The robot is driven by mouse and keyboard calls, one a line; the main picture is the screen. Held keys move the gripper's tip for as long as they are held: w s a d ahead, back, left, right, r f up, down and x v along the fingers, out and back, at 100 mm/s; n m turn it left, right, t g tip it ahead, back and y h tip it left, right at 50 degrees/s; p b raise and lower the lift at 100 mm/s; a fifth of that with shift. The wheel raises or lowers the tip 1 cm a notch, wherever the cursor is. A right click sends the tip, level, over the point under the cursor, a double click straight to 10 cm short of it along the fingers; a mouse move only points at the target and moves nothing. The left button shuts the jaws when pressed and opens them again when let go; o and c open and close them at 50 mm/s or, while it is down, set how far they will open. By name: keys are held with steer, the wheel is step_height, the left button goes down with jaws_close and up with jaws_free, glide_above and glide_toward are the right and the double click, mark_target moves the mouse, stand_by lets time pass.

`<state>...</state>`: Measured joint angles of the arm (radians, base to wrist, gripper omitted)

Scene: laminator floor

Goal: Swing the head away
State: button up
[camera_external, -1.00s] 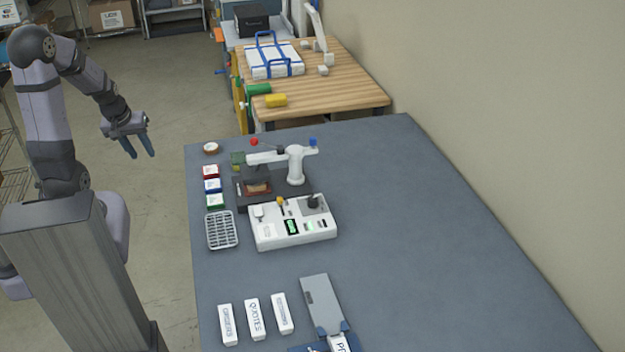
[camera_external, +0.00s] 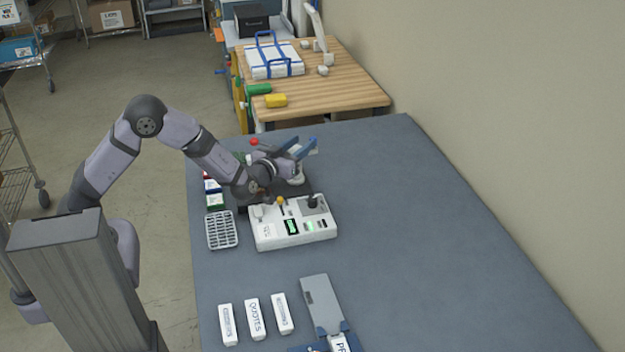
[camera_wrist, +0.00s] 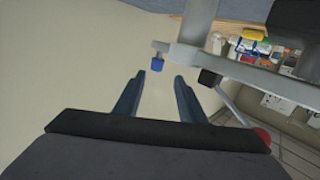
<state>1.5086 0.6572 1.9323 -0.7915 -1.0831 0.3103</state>
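The machine's white swing head is mostly hidden behind my gripper (camera_external: 302,148) in the external view. Its red knob (camera_external: 253,141) shows at the left, and a bit of its white post (camera_external: 297,178) shows below the fingers. In the wrist view my gripper (camera_wrist: 159,78) has its two fingers apart with nothing between them. The head's pale arm (camera_wrist: 210,58) crosses just beyond the fingers, with the blue knob (camera_wrist: 157,64) at one end in line with the gap. The red knob (camera_wrist: 262,137) is at lower right. I see no clear contact.
A white control box (camera_external: 293,225) with a black knob stands in front of the machine. A grey grid tray (camera_external: 222,231) and small labelled boxes (camera_external: 215,201) lie left. White labelled blocks (camera_external: 255,319) and a grey board (camera_external: 321,303) lie nearer. The table's right side is clear.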

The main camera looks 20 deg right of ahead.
steer(key=shift+s+a+f+t+b, duration=0.1)
steer(key=shift+s+f+t+b, duration=0.5)
steer(key=shift+s, duration=0.25)
steer(key=shift+p+x, duration=1.3)
steer(key=shift+x, duration=2.4)
steer(key=shift+f, duration=0.1)
steer(key=shift+c, duration=0.3)
jaws_close()
